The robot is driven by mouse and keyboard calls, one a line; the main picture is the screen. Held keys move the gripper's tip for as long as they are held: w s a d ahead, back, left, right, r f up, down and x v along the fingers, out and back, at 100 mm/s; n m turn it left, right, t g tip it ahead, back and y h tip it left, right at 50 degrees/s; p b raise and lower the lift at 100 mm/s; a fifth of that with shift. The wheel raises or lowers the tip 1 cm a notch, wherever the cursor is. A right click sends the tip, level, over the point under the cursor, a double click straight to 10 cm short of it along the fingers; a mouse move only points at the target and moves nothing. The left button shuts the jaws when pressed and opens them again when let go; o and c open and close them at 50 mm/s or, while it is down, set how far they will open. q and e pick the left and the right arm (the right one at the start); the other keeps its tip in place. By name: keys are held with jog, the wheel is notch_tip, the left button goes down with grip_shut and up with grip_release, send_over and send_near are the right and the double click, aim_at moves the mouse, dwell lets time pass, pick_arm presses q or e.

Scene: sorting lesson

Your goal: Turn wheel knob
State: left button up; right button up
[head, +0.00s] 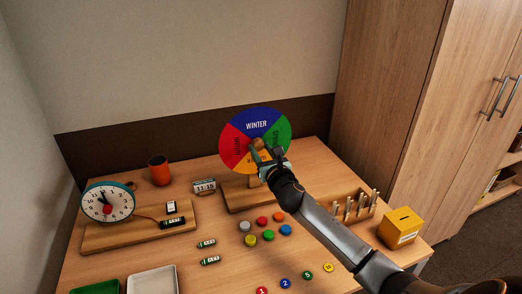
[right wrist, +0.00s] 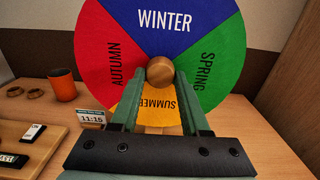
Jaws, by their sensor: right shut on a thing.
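The season wheel (head: 256,124) stands upright on a wooden base (head: 238,200) near the back of the table. It has a blue WINTER sector on top, green SPRING on the right, yellow SUMMER at the bottom and red AUTUMN on the left. The round wooden knob (right wrist: 160,70) is at the wheel's centre. My right gripper (head: 259,146) reaches in from the lower right and is shut on the knob. In the right wrist view its two green fingers (right wrist: 160,88) lie on either side of the knob. My left gripper is not in view.
Several coloured discs (head: 262,222) lie in front. A peg rack (head: 347,207) and yellow box (head: 400,228) stand right, close to my arm.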

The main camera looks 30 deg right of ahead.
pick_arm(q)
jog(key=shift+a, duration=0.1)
pick_arm(e)
grip_shut()
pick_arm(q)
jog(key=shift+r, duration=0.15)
pick_arm(e)
jog(key=shift+m, duration=0.3)
jog(key=shift+m+p, duration=0.5)
jog(key=shift+m, duration=0.5)
jog(key=m, duration=0.2)
jog(key=shift+m+p, duration=0.3)
jog(key=m, duration=0.3)
jog(key=shift+m+p, duration=0.3)
jog(key=m, duration=0.4)
jog(key=shift+r+m+p, duration=0.15)
jog(key=shift+m+p, duration=0.15)
jog(key=m, duration=0.2)
jog(key=shift+m, duration=0.4)
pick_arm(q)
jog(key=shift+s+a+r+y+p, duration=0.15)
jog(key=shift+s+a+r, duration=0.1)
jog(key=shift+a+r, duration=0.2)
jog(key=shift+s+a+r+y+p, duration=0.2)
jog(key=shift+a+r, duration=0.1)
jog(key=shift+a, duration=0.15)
pick_arm(e)
jog(key=shift+m, duration=0.7)
